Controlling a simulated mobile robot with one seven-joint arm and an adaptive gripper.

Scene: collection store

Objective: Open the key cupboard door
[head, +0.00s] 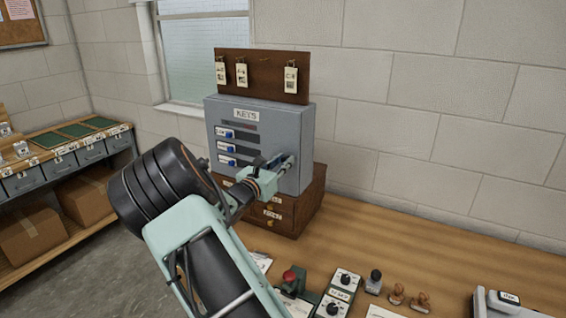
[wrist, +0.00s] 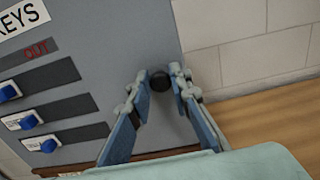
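The key cupboard (head: 262,130) is a grey box labelled KEYS, standing on a small wooden drawer unit on the bench. Its front door (wrist: 118,45) looks closed, lying flat in the cupboard's front. A round black knob (wrist: 160,81) is near the door's right edge in the wrist view; in the head view my gripper hides it. My gripper (head: 283,163) is at the lower right of the door. Its two blue-grey fingers are apart, one on each side of the knob, with slight gaps showing; whether they touch it is hard to tell.
A brown board (head: 262,77) with hanging key tags stands above the cupboard. The wooden drawer unit (head: 311,204) is below it. A device with a red button (head: 291,279), a control box (head: 340,290) and stamps (head: 410,300) sit at the bench front. Bench right of the cupboard is clear.

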